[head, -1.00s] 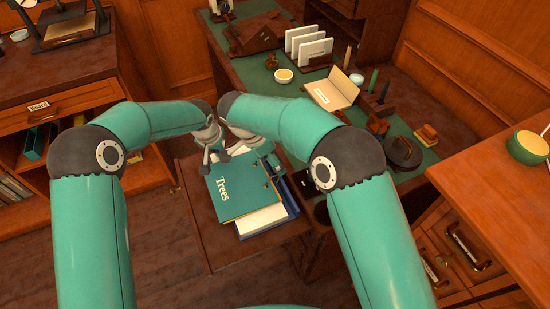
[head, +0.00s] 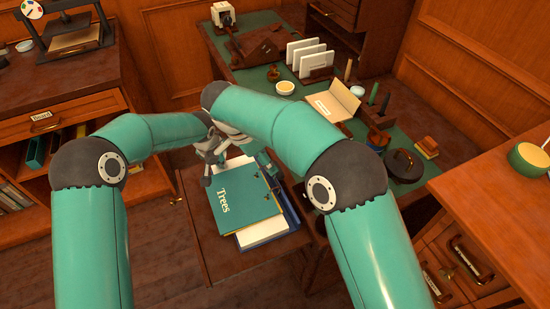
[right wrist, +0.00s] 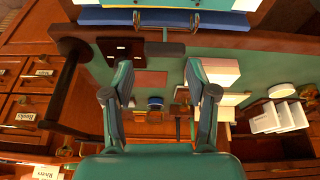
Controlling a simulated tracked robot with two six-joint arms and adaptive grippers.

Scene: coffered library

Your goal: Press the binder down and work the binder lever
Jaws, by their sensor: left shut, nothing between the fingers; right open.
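The teal binder marked "Trees" (head: 240,208) lies flat on a pile of papers and a blue binder (head: 288,203), on a low brown surface. Small dark fittings show along its right edge; I cannot make out a lever. My left gripper (head: 207,176) is shut and empty at the binder's upper left corner; I cannot tell whether it touches. My right gripper is mostly hidden behind its forearm in the head view. In the right wrist view my right gripper (right wrist: 160,92) is open with nothing between its fingers. A blue edge with metal parts crosses the top of that view.
The brown surface (head: 222,262) has bare room at its near left. A cabinet (head: 75,110) stands left.

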